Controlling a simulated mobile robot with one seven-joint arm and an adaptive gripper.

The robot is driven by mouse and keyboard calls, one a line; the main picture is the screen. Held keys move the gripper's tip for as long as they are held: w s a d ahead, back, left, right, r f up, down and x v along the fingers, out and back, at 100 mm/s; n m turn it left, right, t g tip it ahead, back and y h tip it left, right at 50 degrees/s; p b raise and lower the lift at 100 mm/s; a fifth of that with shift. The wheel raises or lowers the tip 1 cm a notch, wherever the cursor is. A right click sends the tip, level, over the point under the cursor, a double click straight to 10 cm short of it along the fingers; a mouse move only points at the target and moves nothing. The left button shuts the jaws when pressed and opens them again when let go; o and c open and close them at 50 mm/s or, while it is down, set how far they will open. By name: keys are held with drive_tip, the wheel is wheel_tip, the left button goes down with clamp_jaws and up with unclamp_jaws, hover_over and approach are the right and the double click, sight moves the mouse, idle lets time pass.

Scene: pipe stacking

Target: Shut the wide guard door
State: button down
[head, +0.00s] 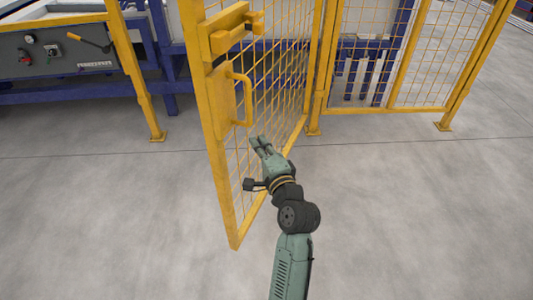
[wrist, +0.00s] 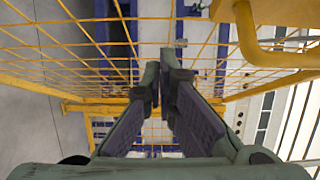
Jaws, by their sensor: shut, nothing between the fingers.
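The wide guard door (head: 221,165) is a yellow frame with wire mesh. In the head view it stands swung open toward me, its free edge nearest and its far edge at the fence post (head: 318,80). A yellow pull handle (head: 240,97) and a latch block (head: 230,38) sit near its free edge. My gripper (head: 257,142) is shut and empty at the mesh, below and right of the handle. In the wrist view the gripper fingertips (wrist: 165,65) point at the mesh, and the handle (wrist: 262,45) shows at upper right. Contact with the mesh cannot be told.
A yellow mesh fence panel (head: 420,60) continues right of the door. Left of the door, a grey control panel (head: 60,50) and blue machine frame (head: 172,75) stand behind a fence post (head: 137,80). The concrete floor (head: 100,210) around the door is clear.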

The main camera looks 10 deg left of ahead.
sight(239, 128)
drive_tip(key=shift+w+a+p, duration=0.2)
drive_tip(key=shift+a, duration=0.5)
drive_tip(key=shift+w+a+p, duration=0.15)
drive_tip(key=shift+w+a, duration=0.1)
drive_tip(key=shift+a, duration=0.5)
drive_tip(key=shift+w+a+p, duration=0.2)
drive_tip(key=shift+a, duration=0.5)
drive_tip(key=shift+a, duration=0.1)
